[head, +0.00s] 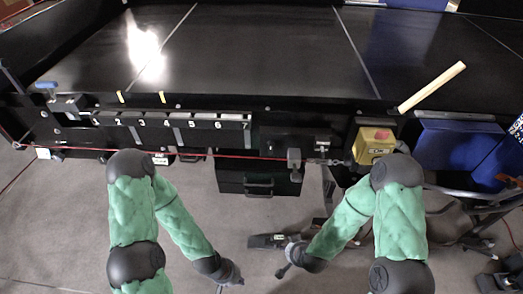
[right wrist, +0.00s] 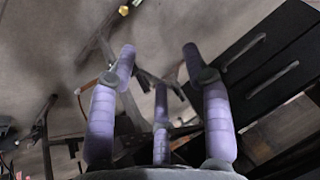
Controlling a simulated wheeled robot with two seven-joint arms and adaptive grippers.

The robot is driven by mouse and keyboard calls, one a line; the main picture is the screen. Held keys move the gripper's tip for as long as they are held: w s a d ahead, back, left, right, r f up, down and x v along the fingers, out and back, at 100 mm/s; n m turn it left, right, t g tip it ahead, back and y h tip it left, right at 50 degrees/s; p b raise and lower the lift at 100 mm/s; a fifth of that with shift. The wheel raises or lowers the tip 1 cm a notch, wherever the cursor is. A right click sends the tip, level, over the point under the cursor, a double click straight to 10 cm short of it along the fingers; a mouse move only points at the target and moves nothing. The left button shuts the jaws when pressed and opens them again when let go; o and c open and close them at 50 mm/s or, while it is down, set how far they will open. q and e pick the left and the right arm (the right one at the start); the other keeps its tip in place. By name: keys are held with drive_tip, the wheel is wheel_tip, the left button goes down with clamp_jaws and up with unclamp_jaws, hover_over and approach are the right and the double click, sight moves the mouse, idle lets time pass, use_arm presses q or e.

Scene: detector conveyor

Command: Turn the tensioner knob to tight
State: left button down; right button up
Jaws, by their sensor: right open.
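I cannot tell for sure which part is the tensioner knob. A small blue handle (head: 46,86) sits on a bracket at the conveyor's far left end. A grey block-like fitting (head: 293,158) sits on the red cord at the front, with a metal link (head: 325,161) just right of it. My left gripper (head: 232,279) hangs low over the floor, apart from the conveyor; its finger opening is unclear. My right gripper (head: 284,262) is also low, below the conveyor front. In the right wrist view it (right wrist: 160,65) has its purple fingers spread and nothing between them.
The black conveyor belt (head: 270,50) fills the back. Numbered blocks (head: 170,120) line its front edge. A black drawer box (head: 259,182) hangs below. A yellow box with a red button (head: 373,144), a blue bin (head: 455,146) and a pale stick (head: 432,87) are at right.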

drive_tip(key=w+a+r+t+p, duration=0.1)
drive_tip(key=w+a+r+t, duration=0.2)
drive_tip(key=w+r, duration=0.3)
drive_tip(key=n+t+h+p, duration=0.1)
drive_tip(key=t+h+p, duration=0.25)
drive_tip(key=t, duration=0.65)
approach(271, 147)
drive_tip(key=w+f, duration=0.1)
drive_tip(key=w, duration=0.8)
drive_tip(key=shift+d+f+y, duration=0.15)
drive_tip(key=shift+d+y, duration=0.3)
clamp_jaws()
